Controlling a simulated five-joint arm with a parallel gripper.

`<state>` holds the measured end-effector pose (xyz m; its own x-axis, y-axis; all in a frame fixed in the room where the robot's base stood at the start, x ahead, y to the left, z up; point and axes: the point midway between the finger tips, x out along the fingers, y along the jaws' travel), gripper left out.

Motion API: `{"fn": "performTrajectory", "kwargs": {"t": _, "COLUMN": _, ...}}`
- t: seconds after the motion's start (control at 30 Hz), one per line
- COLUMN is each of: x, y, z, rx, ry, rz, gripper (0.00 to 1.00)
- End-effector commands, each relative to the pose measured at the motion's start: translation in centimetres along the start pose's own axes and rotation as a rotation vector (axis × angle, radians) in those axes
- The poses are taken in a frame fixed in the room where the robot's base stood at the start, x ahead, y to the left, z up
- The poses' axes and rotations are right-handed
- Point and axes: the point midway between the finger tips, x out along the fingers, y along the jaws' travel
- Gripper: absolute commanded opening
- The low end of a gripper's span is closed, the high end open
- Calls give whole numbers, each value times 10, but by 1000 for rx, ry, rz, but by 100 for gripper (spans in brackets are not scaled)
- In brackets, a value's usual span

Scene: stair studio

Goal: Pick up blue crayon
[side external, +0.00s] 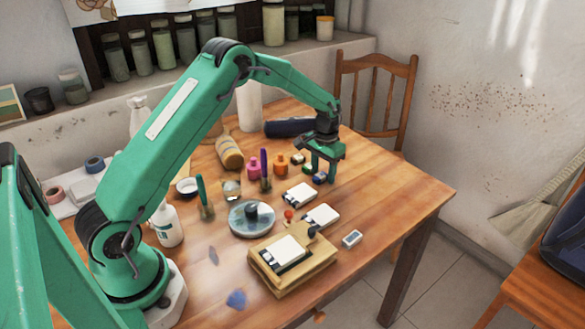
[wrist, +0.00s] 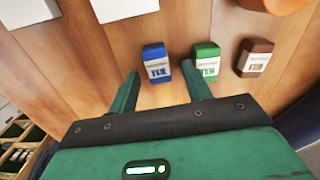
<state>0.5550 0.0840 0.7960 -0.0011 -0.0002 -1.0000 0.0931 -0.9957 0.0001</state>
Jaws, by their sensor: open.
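The blue crayon (wrist: 155,60) is a short, stubby block with a white label, lying on the wooden table. It also shows in the side external view (side external: 320,178), below my gripper (side external: 322,166). In the wrist view my gripper (wrist: 160,72) is open and empty. The blue crayon appears between and slightly beyond its two fingertips. A green crayon (wrist: 207,55) is just right of the blue one, close to the right fingertip and partly hidden by it. A brown crayon (wrist: 256,57) lies farther right.
White cards (side external: 300,195) lie nearer the camera than the crayons. An orange pot (side external: 281,163) and a pink pot (side external: 254,167) stand to the left. A dark cylinder (side external: 289,128) lies behind. The table's right part (side external: 400,185) is clear.

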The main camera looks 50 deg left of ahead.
Motion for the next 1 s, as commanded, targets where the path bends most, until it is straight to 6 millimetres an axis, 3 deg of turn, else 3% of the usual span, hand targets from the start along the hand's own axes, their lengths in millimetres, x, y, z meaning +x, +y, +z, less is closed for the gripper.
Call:
{"fn": "performTrajectory", "kwargs": {"t": 0.53, "x": 3, "y": 0, "z": 0, "rx": 0, "ry": 1, "rz": 0, "gripper": 49}}
{"fn": "performTrajectory", "kwargs": {"t": 0.57, "x": 3, "y": 0, "z": 0, "rx": 0, "ry": 1, "rz": 0, "gripper": 47}}
{"fn": "performTrajectory", "kwargs": {"t": 0.8, "x": 3, "y": 0, "z": 0, "rx": 0, "ry": 1, "rz": 0, "gripper": 1}}
{"fn": "performTrajectory", "kwargs": {"t": 1.0, "x": 3, "y": 0, "z": 0, "rx": 0, "ry": 1, "rz": 0, "gripper": 1}}
